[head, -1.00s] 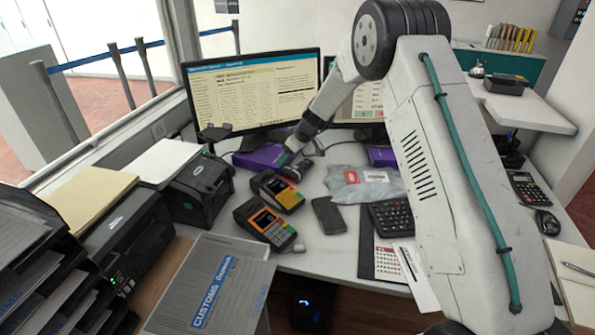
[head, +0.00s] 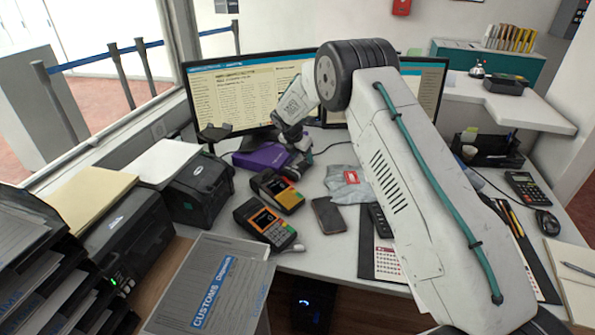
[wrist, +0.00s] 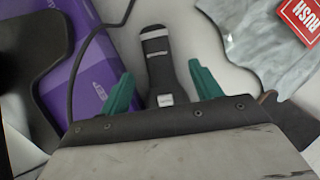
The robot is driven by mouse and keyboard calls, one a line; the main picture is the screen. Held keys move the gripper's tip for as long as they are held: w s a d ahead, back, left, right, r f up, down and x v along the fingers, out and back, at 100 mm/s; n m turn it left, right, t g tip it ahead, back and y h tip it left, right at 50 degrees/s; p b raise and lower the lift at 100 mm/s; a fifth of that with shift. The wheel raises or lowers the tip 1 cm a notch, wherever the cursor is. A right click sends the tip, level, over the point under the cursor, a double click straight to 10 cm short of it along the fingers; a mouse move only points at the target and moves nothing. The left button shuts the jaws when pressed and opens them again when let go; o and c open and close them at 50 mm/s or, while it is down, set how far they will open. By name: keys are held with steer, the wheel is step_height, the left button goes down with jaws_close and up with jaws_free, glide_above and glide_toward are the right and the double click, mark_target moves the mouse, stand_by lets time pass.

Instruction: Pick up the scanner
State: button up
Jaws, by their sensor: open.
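The scanner (wrist: 157,62) is a dark grey handheld piece with light label strips. In the wrist view it lies on the white counter, reaching from between my fingers toward the top of the picture. My gripper (wrist: 160,72) is open, with one teal finger on each side of the scanner's near part and visible gaps between. Its near end is hidden by the gripper body. In the head view my gripper (head: 294,168) is low over the counter in front of the monitors, and I cannot make out the scanner clearly there.
A purple box (wrist: 88,65) lies close left of the scanner, with a black cable over it. A grey parcel bag with a red RUSH label (wrist: 302,16) lies to the right. Two card terminals (head: 264,222) and a phone (head: 328,214) lie nearer.

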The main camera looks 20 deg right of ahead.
mark_target(303, 162)
steer(key=x, duration=0.4)
steer(key=shift+w+f, duration=0.15)
steer(key=shift+f, duration=0.2)
steer(key=c, duration=1.2)
steer(key=shift+r, duration=0.15)
